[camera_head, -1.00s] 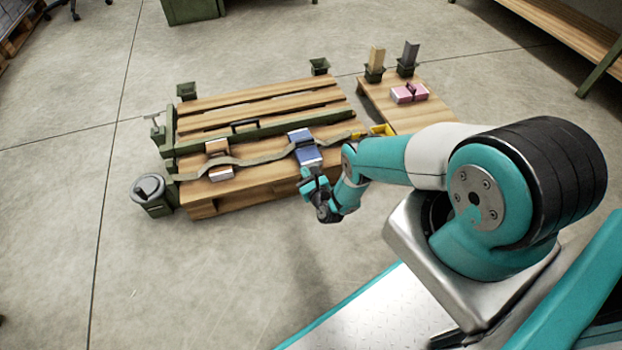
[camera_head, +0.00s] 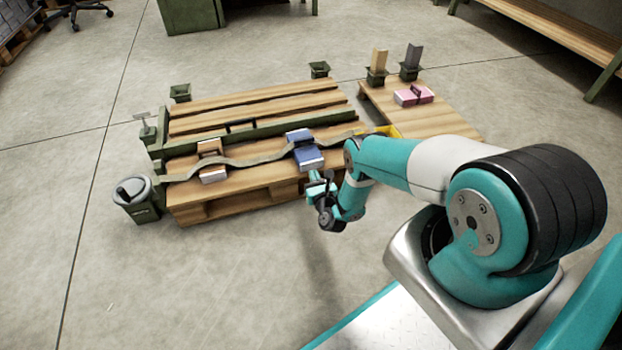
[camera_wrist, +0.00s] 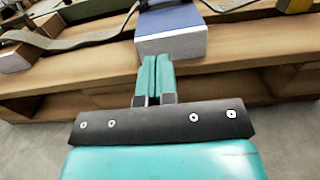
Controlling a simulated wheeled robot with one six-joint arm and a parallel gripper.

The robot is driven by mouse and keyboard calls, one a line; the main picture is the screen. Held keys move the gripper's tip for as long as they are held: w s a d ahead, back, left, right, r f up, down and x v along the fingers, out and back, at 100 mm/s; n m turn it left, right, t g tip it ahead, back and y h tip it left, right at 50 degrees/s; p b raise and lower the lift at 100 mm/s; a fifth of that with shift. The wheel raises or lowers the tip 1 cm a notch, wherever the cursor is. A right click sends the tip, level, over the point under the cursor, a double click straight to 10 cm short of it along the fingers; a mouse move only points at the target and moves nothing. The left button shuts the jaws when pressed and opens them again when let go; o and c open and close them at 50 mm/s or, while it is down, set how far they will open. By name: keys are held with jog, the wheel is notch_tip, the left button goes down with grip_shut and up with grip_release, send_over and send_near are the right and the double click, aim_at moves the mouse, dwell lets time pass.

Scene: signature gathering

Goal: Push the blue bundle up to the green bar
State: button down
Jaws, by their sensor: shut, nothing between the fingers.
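The blue bundle (camera_head: 302,137), dark blue on top with pale sides, lies on the wooden pallet (camera_head: 250,185). An olive strap (camera_head: 258,156) runs across the pallet at the bundle. The long green bar (camera_head: 222,138) lies across the pallet behind it; I cannot tell whether they touch. My gripper (camera_head: 318,179) is shut and empty at the near side of the bundle. In the wrist view, my fingertips (camera_wrist: 156,60) are side by side just before the pale front face of the blue bundle (camera_wrist: 172,42); contact is unclear.
A brown bundle (camera_head: 211,148) lies left on the pallet under the strap. A lidded green bin (camera_head: 140,206) stands at the left. A yellow item (camera_head: 388,131) sits to the right. A small platform (camera_head: 437,122) holds a pink bundle (camera_head: 414,95). The floor in front is clear.

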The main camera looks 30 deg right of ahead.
aim_at(309, 165)
jog(key=b+x, duration=0.2)
jog(key=b, duration=0.1)
jog(key=shift+w+f, duration=0.25)
jog(key=shift+f, duration=0.05)
jog(key=shift+w+d+r+b, duration=0.2)
jog(key=shift+w+b, duration=0.25)
jog(key=shift+b, duration=0.35)
jog(key=shift+r, duration=0.1)
